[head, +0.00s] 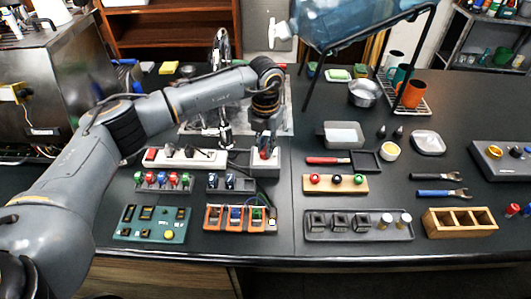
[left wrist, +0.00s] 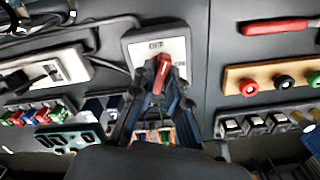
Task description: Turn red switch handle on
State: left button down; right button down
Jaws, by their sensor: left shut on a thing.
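The red switch handle (left wrist: 162,74) sits on a light grey switch box (left wrist: 136,48) with blurred lettering on its face. In the left wrist view the handle points up and slightly right. My left gripper (left wrist: 157,88) is shut on the handle, with one dark finger on each side of it. In the head view my left arm reaches over from the left and its gripper (head: 265,148) comes down on the switch box (head: 264,168). The gripper partly hides the handle there. My right gripper is not in view.
A white power strip (head: 187,158) with a red switch stands left of the box. Racks of coloured parts (head: 163,181) and a green panel (head: 152,224) lie in front. Right are a red-handled tool (head: 322,160) and a wooden plug board (head: 335,187). A metal brewer (head: 75,75) stands at left.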

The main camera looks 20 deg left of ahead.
pick_arm(q)
jog(key=m+b, duration=0.2)
jog(key=shift+f+m+b, duration=0.2)
jog(key=shift+m+b, duration=0.15)
jog(key=shift+m, duration=0.05)
jog(key=m+b, duration=0.3)
jog(key=shift+m, duration=0.3)
jog(key=m+b, duration=0.2)
jog(key=m, duration=0.1)
jog(key=shift+r, duration=0.15)
jog(key=shift+r+m+b, duration=0.1)
jog(key=shift+m+b, duration=0.65)
jog(key=shift+m, duration=0.85)
jog(key=c, duration=1.3)
grip_release()
jog(key=shift+c, duration=0.2)
